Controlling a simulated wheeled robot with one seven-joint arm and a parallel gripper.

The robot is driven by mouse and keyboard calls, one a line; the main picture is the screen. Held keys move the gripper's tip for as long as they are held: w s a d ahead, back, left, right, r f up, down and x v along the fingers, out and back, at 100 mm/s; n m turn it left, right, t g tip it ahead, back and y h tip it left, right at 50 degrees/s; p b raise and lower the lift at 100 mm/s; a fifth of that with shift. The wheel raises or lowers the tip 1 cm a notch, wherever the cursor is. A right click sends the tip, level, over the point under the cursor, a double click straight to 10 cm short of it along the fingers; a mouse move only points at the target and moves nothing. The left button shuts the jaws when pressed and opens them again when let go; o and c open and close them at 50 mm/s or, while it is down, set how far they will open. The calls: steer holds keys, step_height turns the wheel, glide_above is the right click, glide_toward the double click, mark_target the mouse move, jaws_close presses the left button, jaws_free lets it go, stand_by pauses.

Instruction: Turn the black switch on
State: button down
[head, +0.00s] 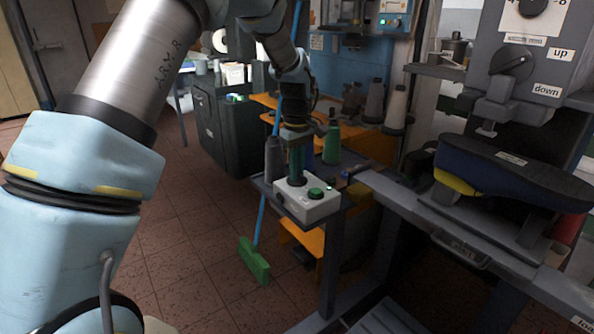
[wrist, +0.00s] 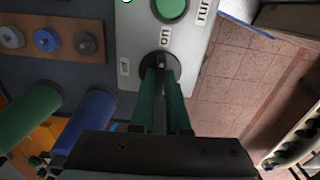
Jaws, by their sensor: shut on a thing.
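The black switch (wrist: 160,58) is a round knob on a pale grey control box (wrist: 135,40). The word "on" stands above it in the wrist view and "off" to its left. Its grip bar seems to line up towards "on", but the fingers partly hide it. My gripper (wrist: 163,82) has its two green fingers shut on the knob, one on each side. In the head view my gripper (head: 297,172) reaches straight down to the box (head: 307,208), and the switch is mostly hidden under the fingers.
A green button (wrist: 170,8) marked "run" sits beside the switch; a small green light (head: 329,188) glows near it. Thread cones (head: 332,140) stand behind the box. A machine with a dark shoe last (head: 500,172) stands at right.

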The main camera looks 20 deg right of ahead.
steer(key=shift+m, duration=0.3)
stand_by(0.4)
steer(key=c, duration=0.9)
jaws_free()
step_height(320, 180, up, 11)
steer(key=b, duration=0.2)
steer(key=shift+f, duration=0.1)
